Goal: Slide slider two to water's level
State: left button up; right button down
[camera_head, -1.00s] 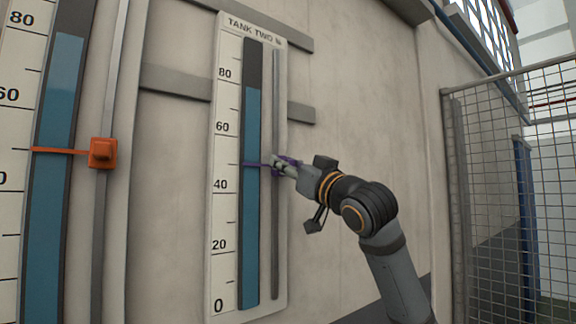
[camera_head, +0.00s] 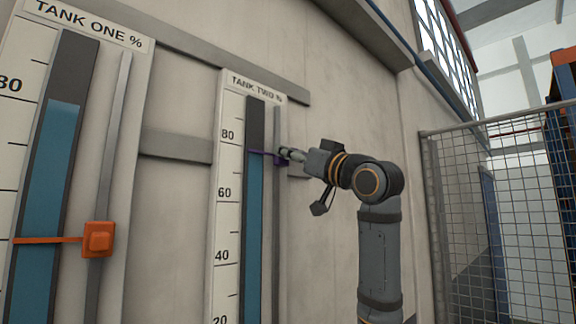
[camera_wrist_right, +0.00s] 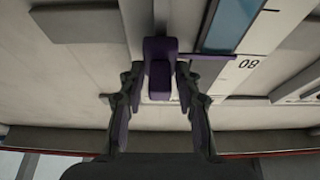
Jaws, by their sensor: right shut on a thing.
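The tank two gauge (camera_head: 229,165) hangs on the wall in the head view, with a blue water column (camera_head: 253,220) whose top lies a little below the 80 mark. The purple slider two (camera_head: 281,160) sits on the rail right of the column. Its thin pointer crosses the column at about the water's top edge. My right gripper (camera_head: 286,154) is shut on the slider. In the right wrist view the purple slider (camera_wrist_right: 160,75) is between my fingers, and its pointer lies along the edge of the blue water (camera_wrist_right: 230,25). My left gripper is out of view.
The tank one gauge (camera_head: 20,140) stands at the left, with an orange slider (camera_head: 98,240) well below its water top. Grey wall beams (camera_head: 178,146) run behind the gauges. A mesh fence (camera_head: 480,200) stands at the right.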

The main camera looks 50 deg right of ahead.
jog(key=shift+r, duration=0.35)
jog(key=c, duration=1.2)
grip_release()
jog(key=shift+s, duration=0.1)
jog(key=v, duration=0.7)
jog(key=shift+s+a+f, duration=0.15)
jog(key=shift+s, duration=0.1)
